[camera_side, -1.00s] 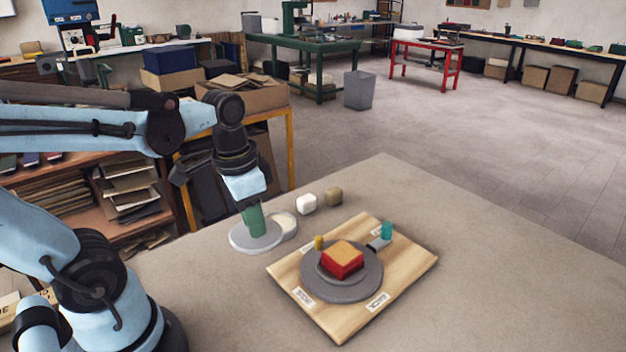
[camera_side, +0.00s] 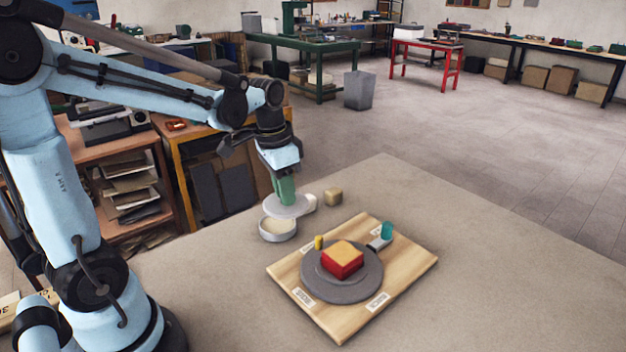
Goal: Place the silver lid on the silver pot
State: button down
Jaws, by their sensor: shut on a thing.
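The silver pot (camera_side: 278,236) is a low round dish with a pale inside, standing on the table left of the wooden board. The silver lid (camera_side: 287,209) is a flat light-grey disc. My gripper (camera_side: 286,195), with green fingers, points down and is shut on the lid at its top middle. The lid looks raised and roughly level. In the picture it overlaps the pot's far rim, and the pot's front wall and part of its opening show below it. How high the lid is above the pot I cannot tell.
A white block (camera_side: 312,203), partly hidden, and a brown block (camera_side: 334,196) lie right of the lid. The wooden board (camera_side: 342,325) carries a grey round plate (camera_side: 350,292) with a red and yellow block (camera_side: 343,260). The table's right side is clear.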

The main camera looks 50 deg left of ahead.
jog(key=a+f, duration=0.2)
jog(key=a, duration=0.1)
jog(key=w+a+f, duration=0.1)
jog(key=a, duration=0.1)
jog(key=shift+a+f, duration=0.2)
jog(key=shift+f, duration=2)
jog(key=shift+f, duration=0.4)
jog(key=c, duration=1)
grip_release()
